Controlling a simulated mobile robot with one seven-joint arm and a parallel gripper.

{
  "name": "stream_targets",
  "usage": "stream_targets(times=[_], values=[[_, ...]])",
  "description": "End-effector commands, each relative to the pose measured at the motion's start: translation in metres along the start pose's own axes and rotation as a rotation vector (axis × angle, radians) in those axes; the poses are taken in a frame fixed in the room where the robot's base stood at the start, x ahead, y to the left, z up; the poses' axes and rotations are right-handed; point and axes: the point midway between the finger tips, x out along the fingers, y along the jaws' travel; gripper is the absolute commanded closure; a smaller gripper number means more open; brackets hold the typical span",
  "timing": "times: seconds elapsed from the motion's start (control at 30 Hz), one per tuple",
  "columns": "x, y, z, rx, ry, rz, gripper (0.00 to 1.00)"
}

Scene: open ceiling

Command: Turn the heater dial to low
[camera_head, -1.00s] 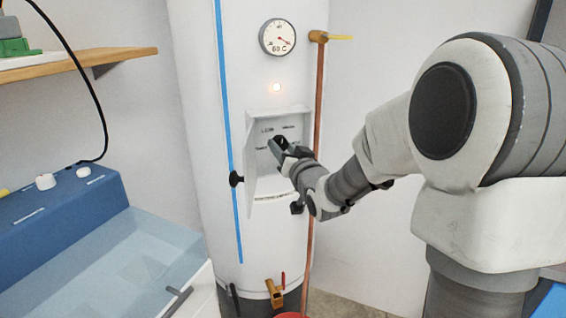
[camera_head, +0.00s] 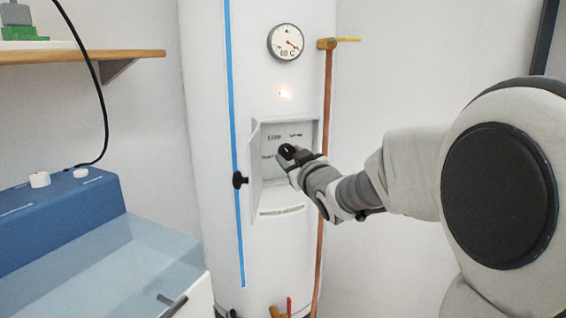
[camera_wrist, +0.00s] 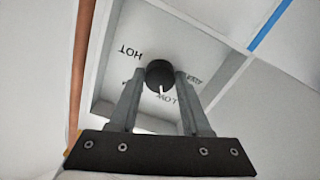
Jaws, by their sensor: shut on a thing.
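The heater is a tall white tank (camera_head: 215,190) with an open recessed control box (camera_head: 283,208) on its front. Inside is a round black dial (camera_wrist: 159,74), mostly hidden by my gripper in the head view. Its white pointer mark points down in the wrist view, close to the upside-down LOW label (camera_wrist: 167,98). An upside-down HOT label (camera_wrist: 130,51) lies on the far upper-left side of the dial. My gripper (camera_wrist: 160,80) has a finger on each side of the dial and is shut on it. It also shows at the box in the head view (camera_head: 288,156).
The box's door (camera_head: 256,170) stands open on the left, with a black knob (camera_head: 240,180). A copper pipe (camera_head: 323,120) runs close on the right. A gauge (camera_head: 286,42) and a lit lamp (camera_head: 284,94) are above. A blue water bath (camera_head: 60,222) stands left.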

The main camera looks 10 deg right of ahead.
Motion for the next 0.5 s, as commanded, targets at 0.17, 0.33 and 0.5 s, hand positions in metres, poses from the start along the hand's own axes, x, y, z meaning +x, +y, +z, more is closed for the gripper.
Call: stream_targets(times=[0.17, 0.33, 0.5], values=[[0.0, 0.0005, 0.0004, -0.014, -0.001, 0.001, 1.0], [0.0, 0.0006, 0.0001, -0.015, -0.001, 0.001, 1.0], [0.0001, 0.0006, 0.0002, -0.014, -0.001, 0.001, 0.51]])
